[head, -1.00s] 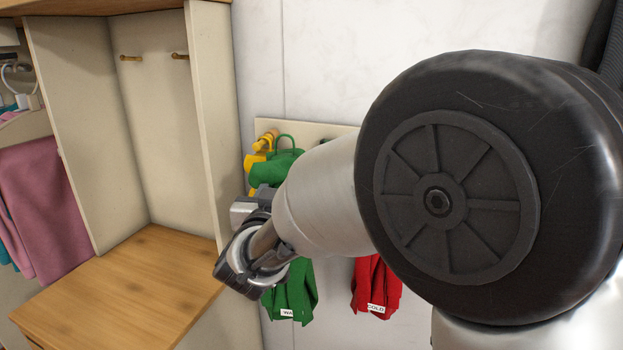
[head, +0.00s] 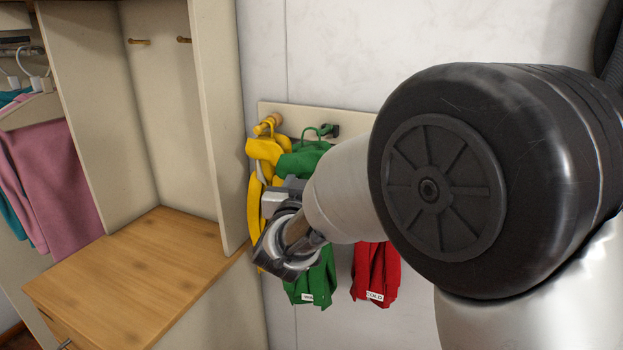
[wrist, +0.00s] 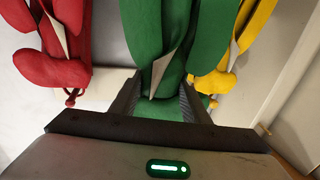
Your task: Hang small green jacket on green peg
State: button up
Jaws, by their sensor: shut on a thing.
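The small green jacket (head: 318,280) hangs in front of the peg board in the head view, with its green loop (head: 310,134) at the top. My gripper (wrist: 160,92) is shut on the green jacket, which also shows between the fingers in the wrist view (wrist: 150,35). In the head view my gripper (head: 284,200) is partly hidden by my own arm.
A yellow jacket (head: 256,215) hangs by a wooden peg (head: 266,125) close on the left. A red jacket (head: 375,275) hangs on the right, its top behind my arm. The pale peg board (head: 295,112) is on the wall. A cabinet with a wooden bench (head: 140,275) stands left.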

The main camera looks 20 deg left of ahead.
jog(key=w+f+b, duration=0.1)
jog(key=w, duration=0.7)
jog(key=shift+d+f, duration=0.25)
jog(key=shift+d, duration=0.05)
dwell(0.5)
dwell(0.6)
jog(key=o, duration=1.4)
jog(key=shift+f, duration=0.15)
jog(key=shift+s, duration=0.15)
